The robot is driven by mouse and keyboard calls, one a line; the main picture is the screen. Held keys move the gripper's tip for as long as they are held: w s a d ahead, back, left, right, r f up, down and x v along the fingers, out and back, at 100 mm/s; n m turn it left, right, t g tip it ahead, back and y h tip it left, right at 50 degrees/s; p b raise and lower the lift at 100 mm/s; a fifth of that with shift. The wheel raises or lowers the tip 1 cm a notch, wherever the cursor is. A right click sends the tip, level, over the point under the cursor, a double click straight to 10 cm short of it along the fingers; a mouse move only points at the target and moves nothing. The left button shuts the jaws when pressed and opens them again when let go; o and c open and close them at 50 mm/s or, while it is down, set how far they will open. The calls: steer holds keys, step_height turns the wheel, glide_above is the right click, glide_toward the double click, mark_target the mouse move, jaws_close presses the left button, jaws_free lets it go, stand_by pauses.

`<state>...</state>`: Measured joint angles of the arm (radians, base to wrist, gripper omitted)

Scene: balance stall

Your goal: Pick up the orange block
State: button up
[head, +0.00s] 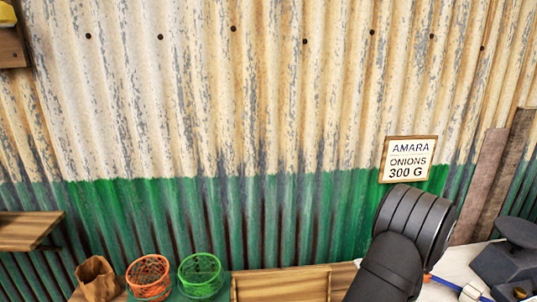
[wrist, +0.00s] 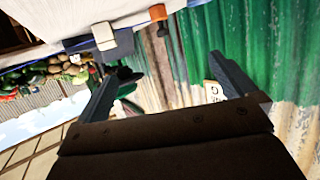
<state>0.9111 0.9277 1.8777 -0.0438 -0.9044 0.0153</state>
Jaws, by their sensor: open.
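My gripper (wrist: 162,70) shows in the wrist view with its two dark fingers wide apart and nothing between them. In the head view only dark arm links show at the lower right, and the fingers are not visible. No clear orange block shows. A small orange piece (wrist: 157,12) is at the top of the wrist view, beyond the fingers, near a blue bar; I cannot tell whether it is the block.
An orange wire basket (head: 149,277), a green wire basket (head: 200,275) and a brown paper bag (head: 97,278) stand at the lower left. A wooden tray (head: 281,284) lies at the bottom. A dark metal object (head: 508,262) stands lower right. A sign (head: 408,159) hangs on the corrugated wall.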

stand_by(0.4)
steer(key=c, duration=1)
steer(key=shift+c, duration=0.2)
